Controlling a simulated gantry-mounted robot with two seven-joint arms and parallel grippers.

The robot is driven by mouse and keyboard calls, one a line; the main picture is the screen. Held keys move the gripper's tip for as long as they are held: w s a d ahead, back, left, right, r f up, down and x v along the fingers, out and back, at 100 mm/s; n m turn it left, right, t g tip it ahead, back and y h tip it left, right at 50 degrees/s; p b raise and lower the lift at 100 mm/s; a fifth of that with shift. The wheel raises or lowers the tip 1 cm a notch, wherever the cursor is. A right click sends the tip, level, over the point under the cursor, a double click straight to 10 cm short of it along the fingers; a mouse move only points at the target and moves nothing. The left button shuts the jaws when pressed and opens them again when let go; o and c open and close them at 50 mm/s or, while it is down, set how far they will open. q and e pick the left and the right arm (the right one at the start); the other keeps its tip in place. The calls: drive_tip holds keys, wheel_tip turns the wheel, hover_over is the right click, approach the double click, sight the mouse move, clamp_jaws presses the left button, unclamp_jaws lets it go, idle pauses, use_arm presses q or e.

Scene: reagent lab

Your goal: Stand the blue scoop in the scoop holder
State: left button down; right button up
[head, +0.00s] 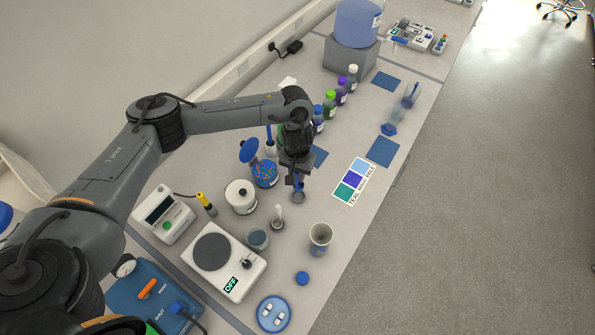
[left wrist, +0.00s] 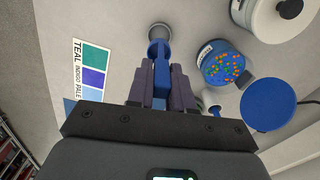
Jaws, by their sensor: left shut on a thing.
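My left gripper (head: 297,180) points down over the bench, shut on the blue scoop (head: 299,187). In the left wrist view, the scoop's blue shaft (left wrist: 161,72) stands between the dark fingers (left wrist: 160,90). Its far end meets a small grey round cup, which looks like the scoop holder (left wrist: 159,31); it also shows under the gripper in the head view (head: 299,198). I cannot tell whether the scoop's end is inside it or only above it. The scoop looks about upright. My right gripper is not in view.
Close by stand an open jar of coloured beads (head: 265,178) with its blue lid (head: 249,151), a white lidded pot (head: 241,199), bottles (head: 330,106) and a colour card (head: 349,183). A beaker (head: 320,239) and scale (head: 222,266) stand nearer. Bench right of the gripper is fairly clear.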

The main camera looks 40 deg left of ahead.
sight(297, 184)
use_arm(q)
drive_tip(key=shift+f+b, duration=0.55)
drive_tip(key=shift+f, duration=1.4)
drive_tip(key=shift+f, duration=0.75)
drive_tip(key=shift+f, duration=1)
drive_tip(key=c, duration=0.9)
unclamp_jaws()
drive_tip(key=shift+c, duration=0.2)
drive_tip(key=shift+r, duration=0.1)
